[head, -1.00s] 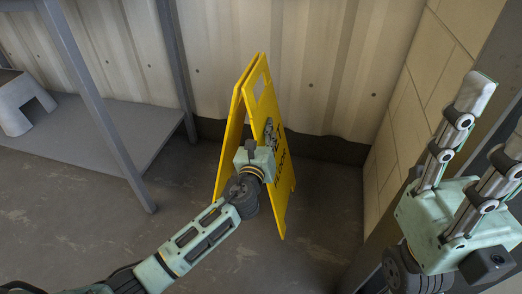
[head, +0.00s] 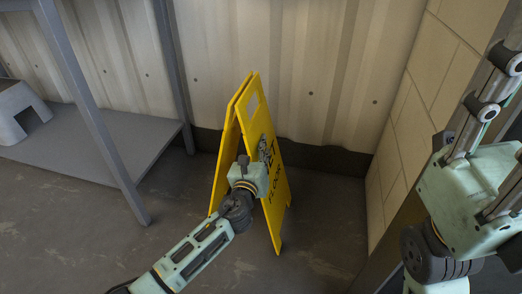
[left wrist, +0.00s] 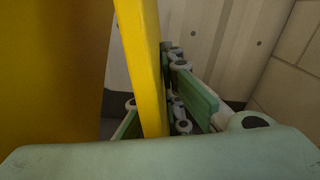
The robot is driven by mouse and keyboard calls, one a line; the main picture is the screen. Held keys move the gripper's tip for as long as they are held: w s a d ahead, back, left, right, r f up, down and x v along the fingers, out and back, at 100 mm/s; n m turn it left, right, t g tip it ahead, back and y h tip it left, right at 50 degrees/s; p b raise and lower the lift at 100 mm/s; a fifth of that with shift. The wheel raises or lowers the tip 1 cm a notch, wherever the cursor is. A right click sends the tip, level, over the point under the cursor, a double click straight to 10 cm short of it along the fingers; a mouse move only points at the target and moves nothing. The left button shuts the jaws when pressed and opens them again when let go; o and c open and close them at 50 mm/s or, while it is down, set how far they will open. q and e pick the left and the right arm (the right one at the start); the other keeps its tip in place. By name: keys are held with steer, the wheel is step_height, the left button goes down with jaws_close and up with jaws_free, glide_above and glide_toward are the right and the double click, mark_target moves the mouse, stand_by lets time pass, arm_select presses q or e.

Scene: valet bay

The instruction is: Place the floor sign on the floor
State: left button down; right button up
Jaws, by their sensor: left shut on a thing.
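The yellow floor sign (head: 268,185) stands upright in the head view, its two panels spread slightly in an A shape, in front of the corrugated wall. My left gripper (head: 250,176) is at the sign's near side, about mid-height, and its fingers are mostly hidden there. In the left wrist view the fingers (left wrist: 165,112) close around the yellow panel edge (left wrist: 143,60). The sign's lower edge is close to the floor (head: 190,255); I cannot tell whether it touches. My right gripper (head: 505,125) is at the right edge, partly cut off, fingers apart and empty.
A grey metal shelf (head: 120,150) with a white step stool (head: 22,108) on it stands at the left. The corrugated wall (head: 320,70) is behind the sign, and a block wall (head: 405,130) is at the right. Floor in front of the sign is clear.

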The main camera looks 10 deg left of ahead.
arm_select(q)
steer(key=shift+r, duration=0.1)
steer(key=c, duration=2.3)
jaws_free()
steer(key=shift+f, duration=0.25)
steer(key=o, duration=0.4)
steer(key=shift+r, duration=0.15)
